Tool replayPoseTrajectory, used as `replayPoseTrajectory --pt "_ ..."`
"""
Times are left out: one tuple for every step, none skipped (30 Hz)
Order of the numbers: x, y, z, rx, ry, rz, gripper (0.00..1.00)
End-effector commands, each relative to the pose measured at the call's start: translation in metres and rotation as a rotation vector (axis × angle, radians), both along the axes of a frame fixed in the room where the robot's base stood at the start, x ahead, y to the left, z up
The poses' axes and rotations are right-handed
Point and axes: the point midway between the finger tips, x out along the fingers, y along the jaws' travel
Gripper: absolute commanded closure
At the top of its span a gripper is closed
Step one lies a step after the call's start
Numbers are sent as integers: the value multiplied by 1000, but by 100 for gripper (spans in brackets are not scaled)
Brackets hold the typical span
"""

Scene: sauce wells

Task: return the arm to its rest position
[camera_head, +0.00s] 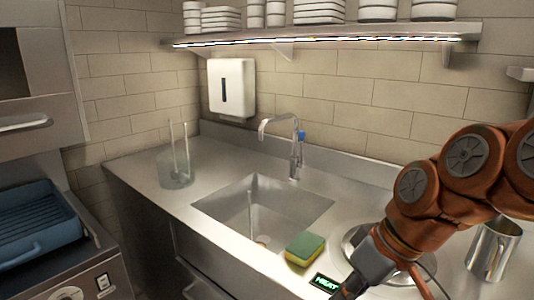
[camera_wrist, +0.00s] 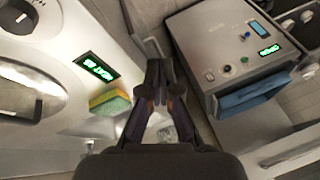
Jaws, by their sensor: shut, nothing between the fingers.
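My gripper (camera_wrist: 158,82) is shut and empty in the wrist view, with its fingertips together in front of the counter's edge. In the head view my orange arm comes in from the right over the counter, and the gripper's dark body points down to the lower left. Its fingertips are cut off by the bottom edge there. The gripper hangs close to a green display (camera_head: 326,283) at the counter's front, right of a yellow and green sponge (camera_head: 305,249). The wrist view shows the sponge (camera_wrist: 109,102) left of the fingers, apart from them.
A sink (camera_head: 262,205) with a faucet (camera_head: 296,150) is set in the counter. A metal cup (camera_head: 493,249) stands at right beside my arm. A glass container (camera_head: 175,167) stands at left. A machine with a blue rack (camera_head: 38,222) is at far left. A shelf (camera_head: 320,36) holds dishes.

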Motion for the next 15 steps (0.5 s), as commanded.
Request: replayPoseTrajectory --pt "-14 -1 8 -41 48 -34 100" --pt "-21 -2 4 -64 77 -58 100" --pt "-31 -5 -1 -97 112 -93 100" --pt "-38 -7 -3 -121 135 -120 100" --pt "-46 -10 -6 -146 160 -148 100" --pt "-57 -15 -9 -178 191 -186 100" --pt "-65 -18 -11 -201 213 -215 100" --pt "-73 -22 -14 -226 236 -244 100" --pt "-84 -28 -17 -257 264 -282 100" --pt "-91 -32 -18 -279 281 -309 100" --pt "-99 -37 -20 -299 300 -336 100" --pt "-108 -42 -23 -324 321 -370 100" --pt "-113 -45 -24 -339 333 -392 100" --pt "-118 -49 -25 -352 344 -411 100" --pt "-124 -53 -27 -370 356 -436 100"
